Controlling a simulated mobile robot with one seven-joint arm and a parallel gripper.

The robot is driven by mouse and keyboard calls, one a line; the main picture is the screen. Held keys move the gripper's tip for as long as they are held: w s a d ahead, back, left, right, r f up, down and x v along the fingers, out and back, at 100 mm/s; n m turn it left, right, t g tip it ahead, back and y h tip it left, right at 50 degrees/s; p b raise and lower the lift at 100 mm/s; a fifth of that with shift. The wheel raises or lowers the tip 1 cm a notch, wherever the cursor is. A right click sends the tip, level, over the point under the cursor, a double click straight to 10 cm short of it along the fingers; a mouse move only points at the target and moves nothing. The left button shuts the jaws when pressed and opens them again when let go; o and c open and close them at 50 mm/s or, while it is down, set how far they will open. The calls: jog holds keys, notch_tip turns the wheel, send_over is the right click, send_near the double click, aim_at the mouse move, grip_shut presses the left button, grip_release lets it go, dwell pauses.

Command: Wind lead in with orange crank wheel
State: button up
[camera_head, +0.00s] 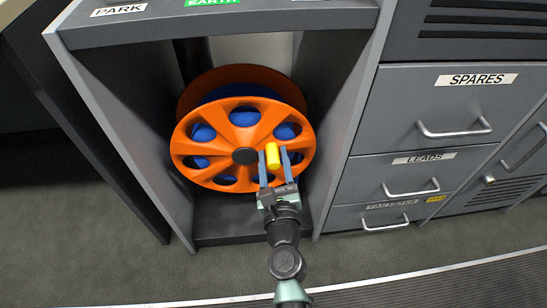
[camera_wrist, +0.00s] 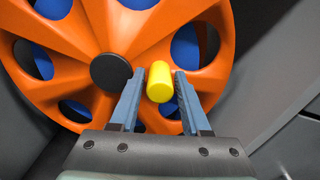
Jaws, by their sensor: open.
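The orange crank wheel (camera_head: 190,145) sits upright in an open grey cabinet bay, with a black hub (camera_head: 245,155) at its centre. Blue lead (camera_head: 245,117) shows through the openings of the wheel. A yellow handle (camera_head: 272,155) sticks out from the wheel, right of the hub. My gripper (camera_head: 273,157) is open, with its two blue fingers one on each side of the yellow handle. In the wrist view the handle (camera_wrist: 159,82) stands between the fingertips (camera_wrist: 158,80), with a small gap showing at least on the right side. The far side of the wheel is hidden.
The bay's side walls (camera_head: 341,130) stand close on both sides of the wheel. To the right are grey drawers with bar handles, labelled SPARES (camera_head: 477,80) and LEADS (camera_head: 424,158). PARK (camera_head: 118,10) and EARTH labels are on top. Bare floor (camera_head: 120,275) lies in front.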

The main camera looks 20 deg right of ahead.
grip_shut()
dwell(1.3)
